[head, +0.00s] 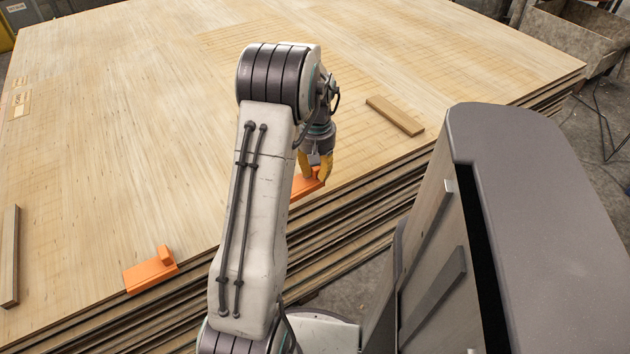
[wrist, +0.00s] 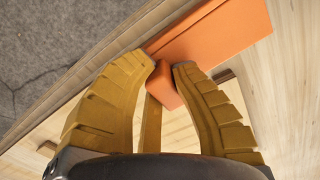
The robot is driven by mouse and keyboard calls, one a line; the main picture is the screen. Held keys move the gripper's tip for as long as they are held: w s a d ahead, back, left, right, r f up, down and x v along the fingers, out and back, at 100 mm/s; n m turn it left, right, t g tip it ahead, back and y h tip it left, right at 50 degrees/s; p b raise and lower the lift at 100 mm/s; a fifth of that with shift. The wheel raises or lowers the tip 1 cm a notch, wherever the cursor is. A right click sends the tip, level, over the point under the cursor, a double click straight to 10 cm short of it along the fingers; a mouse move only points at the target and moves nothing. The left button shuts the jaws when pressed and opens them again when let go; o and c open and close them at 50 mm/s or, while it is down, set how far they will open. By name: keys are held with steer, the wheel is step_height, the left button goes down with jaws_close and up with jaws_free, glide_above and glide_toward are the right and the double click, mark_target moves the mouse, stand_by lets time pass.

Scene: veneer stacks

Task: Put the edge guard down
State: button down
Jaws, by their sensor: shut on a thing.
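An orange edge guard (head: 307,185) is at the near edge of the veneer stack (head: 370,190) in the head view, partly hidden by my arm. My gripper (head: 316,172), with yellow fingers, is shut on it from above. In the wrist view the fingers (wrist: 165,75) close on the guard's upright orange grip, and its flat plate (wrist: 215,32) lies along the stack edge. I cannot tell whether the plate touches the top sheet. A second orange edge guard (head: 151,271) sits on the same edge, further left.
A wooden batten (head: 395,115) lies on the stack right of my gripper. Another batten (head: 10,255) lies at the far left. A worn bin (head: 575,38) stands beyond the stack's far right corner. Much of the top sheet is clear.

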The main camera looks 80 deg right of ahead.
mark_target(315, 181)
steer(key=shift+w+d+f, duration=0.15)
steer(key=shift+w, duration=0.05)
steer(key=shift+f+b, duration=0.4)
steer(key=shift+f, duration=1.55)
steer(key=shift+f, duration=0.2)
steer(key=c, duration=1.1)
jaws_free()
steer(key=shift+r, duration=0.1)
steer(key=shift+c, duration=0.2)
step_height(315, 181, up, 12)
steer(key=shift+r+p, duration=0.15)
steer(key=shift+p, duration=1.05)
